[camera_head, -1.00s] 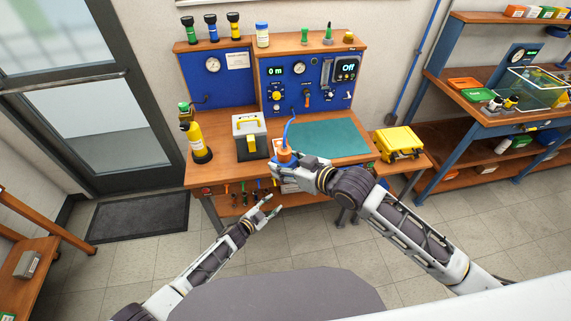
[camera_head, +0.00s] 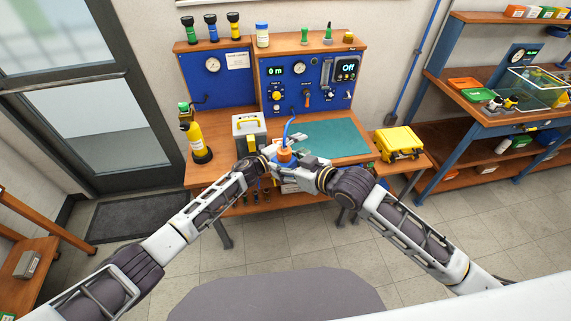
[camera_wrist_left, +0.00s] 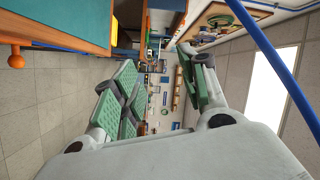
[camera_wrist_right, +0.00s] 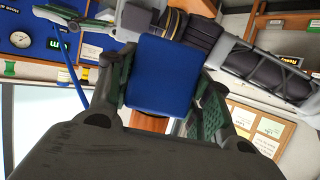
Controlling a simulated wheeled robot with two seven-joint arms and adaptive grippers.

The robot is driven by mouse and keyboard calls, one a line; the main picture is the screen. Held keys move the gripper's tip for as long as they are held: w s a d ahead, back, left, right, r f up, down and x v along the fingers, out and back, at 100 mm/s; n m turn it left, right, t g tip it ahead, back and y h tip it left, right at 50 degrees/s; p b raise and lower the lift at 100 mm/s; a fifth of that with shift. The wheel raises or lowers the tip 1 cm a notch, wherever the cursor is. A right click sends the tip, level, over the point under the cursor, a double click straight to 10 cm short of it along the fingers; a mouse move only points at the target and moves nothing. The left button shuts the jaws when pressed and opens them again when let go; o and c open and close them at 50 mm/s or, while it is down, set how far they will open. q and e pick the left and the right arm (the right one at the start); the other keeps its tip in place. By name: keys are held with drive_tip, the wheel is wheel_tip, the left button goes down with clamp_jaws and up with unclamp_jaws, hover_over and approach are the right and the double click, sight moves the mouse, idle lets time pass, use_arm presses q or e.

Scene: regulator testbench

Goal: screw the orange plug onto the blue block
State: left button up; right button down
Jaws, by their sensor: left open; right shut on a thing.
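The orange plug (camera_head: 285,156) shows in the head view, upright, with a blue hose (camera_head: 288,128) rising beside it. It sits at the blue block; I cannot tell whether its thread is engaged. My right gripper (camera_head: 292,165) is shut on the blue block, which shows between its green pads in the right wrist view (camera_wrist_right: 165,75). In the head view the block is mostly hidden by the grippers. My left gripper (camera_head: 274,154) is just left of the plug. It is open, its green pads apart and empty in the left wrist view (camera_wrist_left: 160,95).
The workbench has a teal mat (camera_head: 330,139) behind the grippers. A grey-and-yellow case (camera_head: 250,135) and a yellow bottle (camera_head: 199,145) stand at left, a yellow case (camera_head: 399,142) at right. A blue gauge panel (camera_head: 310,85) rises behind. A blue hose crosses the left wrist view (camera_wrist_left: 268,60).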

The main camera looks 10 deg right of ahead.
use_arm(q)
drive_tip(key=s+d+r+m+g+h, duration=0.1)
drive_tip(key=d+r+m+g, duration=0.1)
drive_tip(key=d+r+m, duration=0.3)
drive_tip(key=r+m+g, duration=0.1)
drive_tip(key=r+m, duration=0.2)
drive_tip(key=r, duration=0.4)
drive_tip(key=s+d+r+m+g+h, duration=0.1)
drive_tip(key=d+r+m+g, duration=0.15)
drive_tip(key=r, duration=0.35)
drive_tip(key=s+d+r+m+g+y, duration=0.2)
drive_tip(key=s+d+r+m+g, duration=0.2)
drive_tip(key=s+r+m, duration=0.5)
drive_tip(key=m+y, duration=1.2)
drive_tip(key=y, duration=0.4)
hover_over(284, 150)
drive_tip(key=shift+t, duration=0.45)
wheel_tip(284, 150, down, 5)
drive_tip(key=shift+w+r, duration=0.1)
drive_tip(key=shift+f, duration=0.25)
drive_tip(key=shift+f, duration=3.8)
